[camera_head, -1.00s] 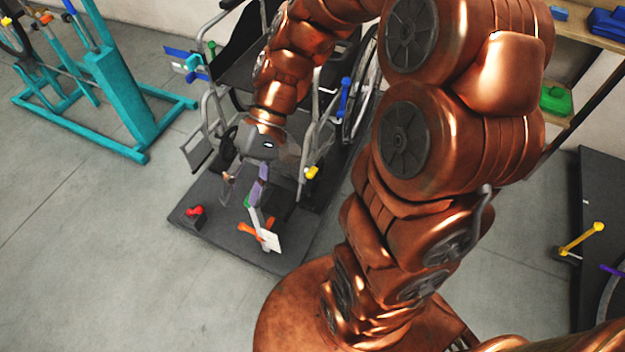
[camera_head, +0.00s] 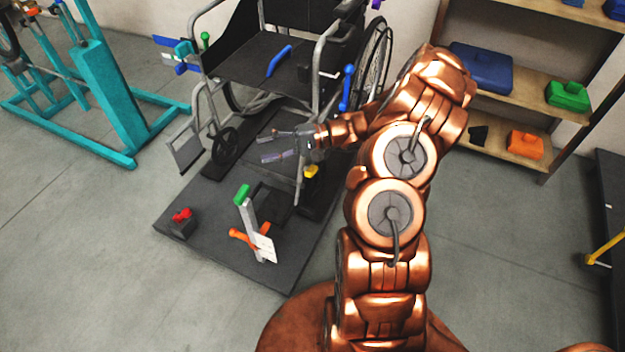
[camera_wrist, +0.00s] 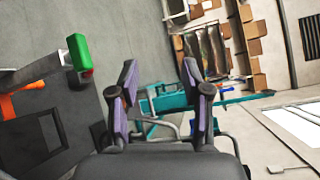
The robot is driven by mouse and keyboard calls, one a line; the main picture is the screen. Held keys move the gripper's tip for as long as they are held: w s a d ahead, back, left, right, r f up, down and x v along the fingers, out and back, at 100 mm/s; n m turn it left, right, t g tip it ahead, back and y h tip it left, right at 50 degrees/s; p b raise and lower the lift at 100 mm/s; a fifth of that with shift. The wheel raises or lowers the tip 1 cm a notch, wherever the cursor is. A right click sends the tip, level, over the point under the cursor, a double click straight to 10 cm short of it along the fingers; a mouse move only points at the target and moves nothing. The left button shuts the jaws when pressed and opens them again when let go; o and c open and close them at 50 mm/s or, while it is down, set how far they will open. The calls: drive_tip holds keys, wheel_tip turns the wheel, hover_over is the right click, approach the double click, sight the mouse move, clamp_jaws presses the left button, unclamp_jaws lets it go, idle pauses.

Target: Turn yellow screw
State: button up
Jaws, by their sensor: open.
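The yellow screw (camera_head: 311,171) shows in the head view just below my wrist, at the front right of the wheelchair above the dark platform. Its lower part is hard to make out, and I do not see it in the wrist view. My gripper (camera_head: 263,145) is open and empty, pointing left in front of the wheelchair seat. Its fingertips are to the left of the yellow screw and apart from it. In the wrist view the two purple-padded fingers of my gripper (camera_wrist: 160,75) are spread with nothing between them.
The wheelchair (camera_head: 248,62) stands on the dark platform (camera_head: 215,240). A grey post with a green top (camera_head: 242,195) stands near the front, beside an orange part (camera_head: 240,236). It also shows close to my gripper in the wrist view (camera_wrist: 77,52). A red knob (camera_head: 181,215) is front left.

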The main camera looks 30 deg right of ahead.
drive_tip(key=w+d+f+m+t+h+b, duration=0.1)
drive_tip(key=d+f+m+t+h+b, duration=0.35)
drive_tip(key=d+f, duration=0.9)
drive_tip(key=m+t+h+b, duration=0.2)
drive_tip(key=m+t+b, duration=0.1)
drive_tip(key=t, duration=0.2)
approach(315, 173)
drive_tip(key=x, duration=0.3)
drive_tip(key=shift+g, duration=0.25)
drive_tip(key=shift+r+b+x, duration=0.15)
drive_tip(key=shift+b+x, duration=0.5)
drive_tip(key=shift+x, duration=1.35)
drive_tip(key=shift+r+b+x, duration=0.2)
drive_tip(key=shift+b+x, duration=0.45)
drive_tip(key=shift+x, duration=1.35)
drive_tip(key=shift+c, duration=0.4)
clamp_jaws()
